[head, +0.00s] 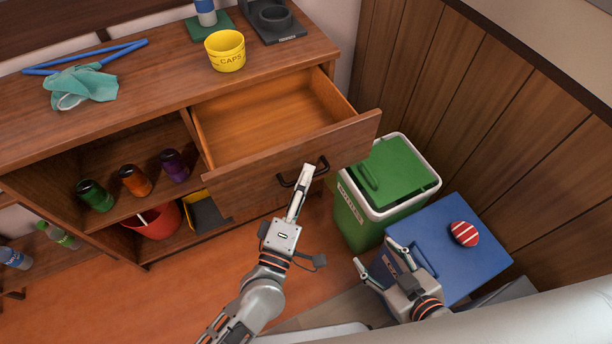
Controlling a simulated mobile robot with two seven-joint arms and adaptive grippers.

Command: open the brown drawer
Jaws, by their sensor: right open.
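The brown drawer (262,128) of the wooden cabinet is pulled out, and its inside looks empty. Its front panel (345,142) carries a dark handle (323,166). My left gripper (306,174) is at this handle, with its tip overlapping the handle in the picture. Its fingers show nearly edge-on, so I cannot tell if they are closed on the handle. My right gripper (374,251) is open and empty, in front of the blue bin and away from the drawer.
A green bin (352,210) stands right of the drawer, beside a blue bin (455,262) with a red striped object (464,233) on its lid. A yellow CAPS cup (225,51) stands on the cabinet top.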

